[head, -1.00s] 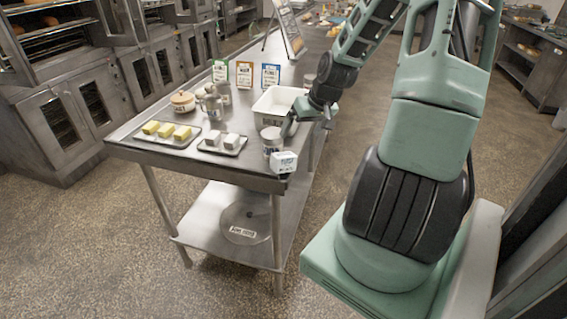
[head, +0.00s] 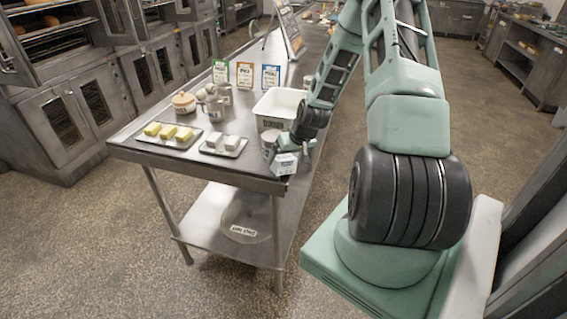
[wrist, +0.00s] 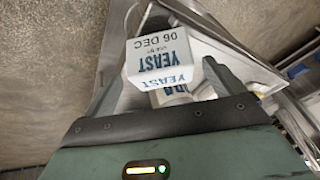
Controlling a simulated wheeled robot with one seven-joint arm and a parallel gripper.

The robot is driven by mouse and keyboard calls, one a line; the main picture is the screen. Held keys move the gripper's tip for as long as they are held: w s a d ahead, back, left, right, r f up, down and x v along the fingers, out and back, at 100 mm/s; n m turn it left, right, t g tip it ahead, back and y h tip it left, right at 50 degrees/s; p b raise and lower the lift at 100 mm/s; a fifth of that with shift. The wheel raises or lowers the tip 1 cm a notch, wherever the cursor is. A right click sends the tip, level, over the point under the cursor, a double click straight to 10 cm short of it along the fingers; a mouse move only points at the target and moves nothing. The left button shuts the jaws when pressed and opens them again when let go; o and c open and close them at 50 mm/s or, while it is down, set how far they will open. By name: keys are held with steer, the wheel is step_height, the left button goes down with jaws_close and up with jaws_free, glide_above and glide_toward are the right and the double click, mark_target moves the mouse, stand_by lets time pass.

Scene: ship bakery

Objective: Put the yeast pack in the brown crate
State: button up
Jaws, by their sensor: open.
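The yeast pack (head: 285,164) is a small white block at the table's near right corner in the head view. A further white printed surface shows below the pack. I see no brown crate in these frames.
The steel table (head: 150,151) holds a white tub (head: 290,97), a tray of butter blocks (head: 152,143), a tray of white blocks (head: 240,150) and metal canisters (head: 216,110). A tin (head: 268,142) stands close to my gripper. The floor left of the table is clear.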

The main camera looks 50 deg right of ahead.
mark_target(285, 158)
steer(key=shift+p+x, duration=0.85)
steer(key=shift+x, duration=1.1)
steer(key=shift+w, duration=0.1)
steer(key=c, duration=1.3)
steer(key=shift+o, duration=0.2)
steer(key=shift+r, duration=0.1)
